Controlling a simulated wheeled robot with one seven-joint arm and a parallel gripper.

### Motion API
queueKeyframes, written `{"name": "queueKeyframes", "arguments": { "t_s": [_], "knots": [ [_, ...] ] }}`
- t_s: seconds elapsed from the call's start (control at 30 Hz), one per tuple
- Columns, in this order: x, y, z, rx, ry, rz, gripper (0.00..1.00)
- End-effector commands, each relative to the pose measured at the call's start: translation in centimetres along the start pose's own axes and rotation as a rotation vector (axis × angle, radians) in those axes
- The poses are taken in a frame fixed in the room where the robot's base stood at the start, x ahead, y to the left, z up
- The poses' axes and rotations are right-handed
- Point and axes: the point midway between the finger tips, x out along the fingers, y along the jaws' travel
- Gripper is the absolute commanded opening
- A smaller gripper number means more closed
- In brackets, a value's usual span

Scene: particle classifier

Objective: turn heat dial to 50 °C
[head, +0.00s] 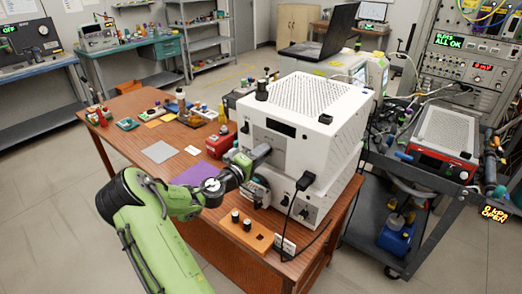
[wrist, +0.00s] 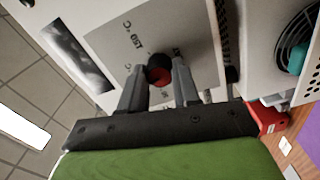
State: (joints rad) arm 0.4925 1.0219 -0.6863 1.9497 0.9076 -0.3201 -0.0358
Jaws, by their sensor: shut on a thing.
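The heat dial (wrist: 159,72) is a round black knob with a red face, on a grey panel (wrist: 110,42) of a white machine. My gripper (wrist: 158,80) has one finger on each side of the dial and is shut on it. The panel shows the print "150 °C" beside the dial, with other marks partly covered by the fingers. In the head view my gripper (head: 262,153) meets the front of the white machine (head: 300,112) on the wooden table. The dial is hidden there, and its pointer setting cannot be read.
A red box (head: 219,146) stands left of my gripper. An orange board with black knobs (head: 248,232) lies at the table's front. A black cable hangs down the machine's right front. A dark cart (head: 425,185) stands close on the right.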

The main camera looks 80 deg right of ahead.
Motion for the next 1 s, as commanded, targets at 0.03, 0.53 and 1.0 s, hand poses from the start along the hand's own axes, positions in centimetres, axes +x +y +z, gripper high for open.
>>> {"name": "queueKeyframes", "arguments": {
  "t_s": [0.03, 0.53, 1.0],
  "knots": [
    [-0.05, 0.21, -0.11, -0.045, 0.002, -0.002, 0.01],
    [-0.05, 0.26, -0.08, -0.52, 0.005, -0.002, 0.01],
    [-0.04, 0.09, -0.03, -0.871, 0.009, -0.003, 0.01]
  ]
}}
